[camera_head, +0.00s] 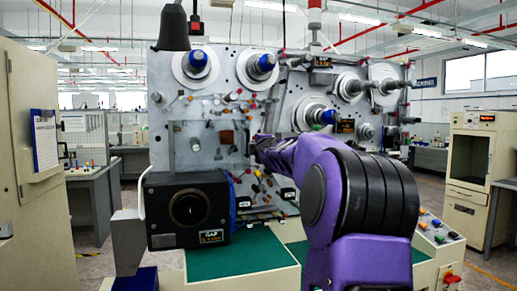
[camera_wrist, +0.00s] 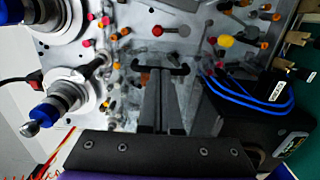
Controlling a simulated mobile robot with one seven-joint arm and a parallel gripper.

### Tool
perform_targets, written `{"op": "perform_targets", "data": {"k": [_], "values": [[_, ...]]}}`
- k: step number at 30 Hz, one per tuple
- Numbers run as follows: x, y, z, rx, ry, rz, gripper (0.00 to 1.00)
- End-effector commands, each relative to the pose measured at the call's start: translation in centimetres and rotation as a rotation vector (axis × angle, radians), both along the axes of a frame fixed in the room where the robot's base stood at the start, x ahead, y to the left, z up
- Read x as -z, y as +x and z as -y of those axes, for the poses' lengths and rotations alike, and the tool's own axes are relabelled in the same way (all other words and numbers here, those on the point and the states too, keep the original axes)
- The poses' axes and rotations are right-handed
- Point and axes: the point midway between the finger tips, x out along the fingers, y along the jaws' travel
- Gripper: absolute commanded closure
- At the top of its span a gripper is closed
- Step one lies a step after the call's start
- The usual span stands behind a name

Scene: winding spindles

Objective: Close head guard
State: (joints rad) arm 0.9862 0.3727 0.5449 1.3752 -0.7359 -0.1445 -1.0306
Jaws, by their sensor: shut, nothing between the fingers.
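A clear, see-through panel (camera_head: 207,148), which looks like the head guard, stands in front of the left part of the grey machine face in the head view. Its edges are faint, and I cannot tell how far open or closed it is. My gripper (camera_wrist: 162,70) is shut and empty in the wrist view, its dark fingers pointing at the machine face, with dark tips near the panel area. In the head view my purple arm reaches in from the lower right and hides most of the gripper. I cannot tell whether the fingertips touch the panel.
The machine face carries blue-capped spindles (camera_head: 197,61), rollers and coloured knobs. A black motor box (camera_head: 188,209) sits below left, above a green worktop (camera_head: 240,255). Blue cables (camera_wrist: 250,97) show in the wrist view. A beige cabinet (camera_head: 35,150) stands at the left.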

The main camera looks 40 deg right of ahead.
Motion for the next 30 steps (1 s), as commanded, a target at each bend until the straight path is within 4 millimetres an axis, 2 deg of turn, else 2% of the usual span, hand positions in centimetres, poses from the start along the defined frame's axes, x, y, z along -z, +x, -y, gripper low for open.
{"op": "perform_targets", "data": {"k": [2, 3, 9, 15, 21, 30], "values": [[0.0, -0.1, -0.4, 0.0, -0.002, 0.0, 1.0], [-0.5, -1.3, 0.2, 0.006, -0.004, -0.001, 1.0], [-0.4, -5.3, 1.2, 0.005, -0.002, -0.002, 1.0], [-0.1, -8.4, 2.0, 0.002, -0.003, 0.0, 1.0], [0.0, -9.6, 2.3, 0.0, -0.001, 0.0, 1.0], [0.0, -9.2, 1.8, 0.0, -0.004, -0.005, 1.0]]}}
